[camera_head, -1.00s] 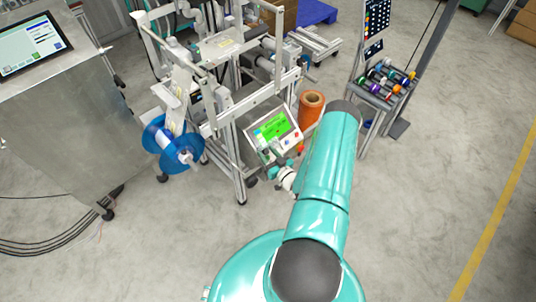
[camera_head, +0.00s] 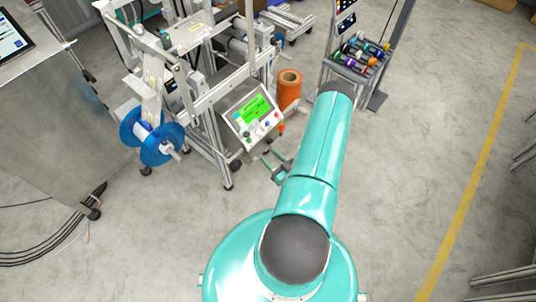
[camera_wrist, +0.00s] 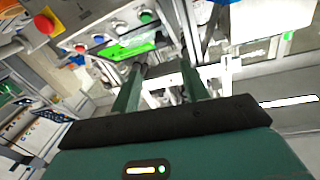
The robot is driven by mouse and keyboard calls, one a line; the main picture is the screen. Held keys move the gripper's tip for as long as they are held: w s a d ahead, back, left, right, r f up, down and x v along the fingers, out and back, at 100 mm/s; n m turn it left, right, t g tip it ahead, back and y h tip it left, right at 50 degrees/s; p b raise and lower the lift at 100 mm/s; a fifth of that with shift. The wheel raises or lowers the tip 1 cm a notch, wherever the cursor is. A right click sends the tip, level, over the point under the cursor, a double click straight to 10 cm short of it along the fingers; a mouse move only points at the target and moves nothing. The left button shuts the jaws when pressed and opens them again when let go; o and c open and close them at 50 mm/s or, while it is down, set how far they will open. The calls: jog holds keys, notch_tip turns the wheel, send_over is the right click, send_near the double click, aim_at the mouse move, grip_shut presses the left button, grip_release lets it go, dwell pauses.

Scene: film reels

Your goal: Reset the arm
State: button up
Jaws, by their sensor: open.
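My teal arm reaches from the bottom middle of the head view toward the machine. My gripper (camera_head: 274,162) shows partly beside the arm, close to the machine's control panel. In the wrist view my gripper (camera_wrist: 160,80) has its two teal fingers apart with nothing held between them. The control panel (camera_head: 251,114) has a green screen and several buttons. In the wrist view the green screen (camera_wrist: 127,49) and a red button (camera_wrist: 44,24) are just beyond the fingers.
A blue reel (camera_head: 152,137) is mounted on the machine's left side. An orange roll (camera_head: 288,90) stands behind the panel. A rack (camera_head: 358,68) with several colourful spools is at the upper right. A steel cabinet (camera_head: 60,120) stands at left.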

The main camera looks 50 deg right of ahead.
jog(key=shift+w, duration=0.1)
dwell(0.4)
jog(key=w+d+r+n+g, duration=0.2)
jog(key=w+r+g, duration=0.1)
jog(key=w+r, duration=0.4)
jog(key=w+d+r+n+g, duration=0.2)
jog(key=w+d+r, duration=0.1)
jog(key=w+r, duration=0.4)
jog(key=w+a+r+g+h, duration=0.1)
jog(key=w+a+r+g, duration=0.15)
jog(key=r, duration=0.55)
jog(key=w+a+r+g, duration=0.1)
jog(key=w+a+r, duration=0.25)
jog(key=r, duration=0.55)
jog(key=s+a+r+m+g, duration=0.1)
jog(key=s+a+r, duration=0.6)
jog(key=a+r, duration=0.25)
jog(key=s+a+r+m+g, duration=0.1)
jog(key=s+a+r+g, duration=0.1)
jog(key=s+a+r, duration=0.7)
jog(key=s+a+y, duration=0.2)
jog(key=s+a, duration=0.6)
jog(key=a, duration=0.2)
jog(key=shift+s+r+n+g+y, duration=0.15)
jog(key=shift+r+n+g+y, duration=0.25)
jog(key=shift+g, duration=0.05)
